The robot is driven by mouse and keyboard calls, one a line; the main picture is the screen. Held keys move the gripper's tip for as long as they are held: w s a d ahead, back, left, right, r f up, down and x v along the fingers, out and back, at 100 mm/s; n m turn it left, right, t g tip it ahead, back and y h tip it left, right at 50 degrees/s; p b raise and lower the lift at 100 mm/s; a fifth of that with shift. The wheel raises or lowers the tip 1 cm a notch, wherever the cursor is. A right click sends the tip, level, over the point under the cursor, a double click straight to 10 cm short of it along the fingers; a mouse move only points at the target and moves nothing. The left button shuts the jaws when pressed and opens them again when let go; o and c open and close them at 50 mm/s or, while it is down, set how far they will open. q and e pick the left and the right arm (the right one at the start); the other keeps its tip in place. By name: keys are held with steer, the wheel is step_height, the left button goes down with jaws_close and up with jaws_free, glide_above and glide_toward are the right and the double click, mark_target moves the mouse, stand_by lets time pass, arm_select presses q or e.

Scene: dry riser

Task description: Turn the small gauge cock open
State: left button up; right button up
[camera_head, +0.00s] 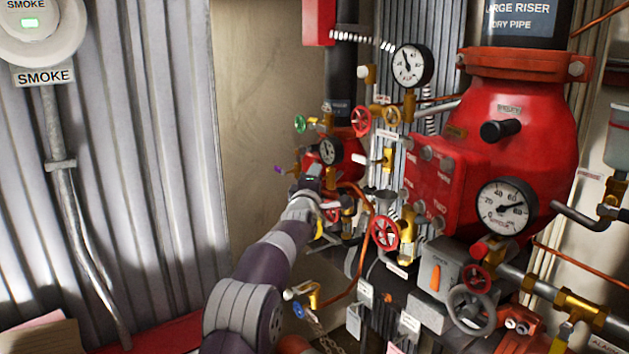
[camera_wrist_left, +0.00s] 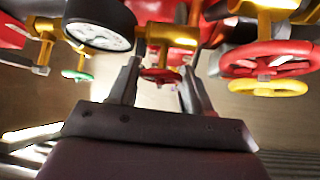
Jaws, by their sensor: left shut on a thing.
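The small gauge cock (camera_wrist_left: 168,36) is a brass fitting with a small red handle (camera_wrist_left: 160,75), beside a round white-faced gauge (camera_wrist_left: 98,22) in the left wrist view. My left gripper (camera_wrist_left: 160,84) has one finger on each side of the red handle and is shut on it. In the head view my left gripper (camera_head: 312,184) is just below the small gauge (camera_head: 328,151), and my own wrist hides the cock there. How far the cock is turned cannot be told. My right gripper is in neither view.
Red handwheels (camera_head: 384,233) and brass valves crowd to the right of my left arm. A large red riser body (camera_head: 515,130) with a gauge (camera_head: 507,206) stands farther right. A copper pipe (camera_head: 366,255) runs close by my wrist. Corrugated wall (camera_head: 120,150) is at the left.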

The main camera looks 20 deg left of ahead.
arm_select(q)
steer(key=shift+f+n+g+p, duration=0.1)
steer(key=shift+n+g+p, duration=0.25)
steer(key=shift+n+g, duration=0.15)
steer(key=shift+f, duration=0.1)
steer(key=o, duration=1)
steer(key=s+b, duration=0.3)
steer(key=s, duration=0.1)
steer(key=s+d+b, duration=0.1)
steer(key=s+b, duration=0.6)
steer(key=s, duration=0.1)
steer(key=shift+s+d+r+b, duration=0.25)
steer(key=shift+s+d+b, duration=0.05)
steer(key=shift+s+b, duration=0.05)
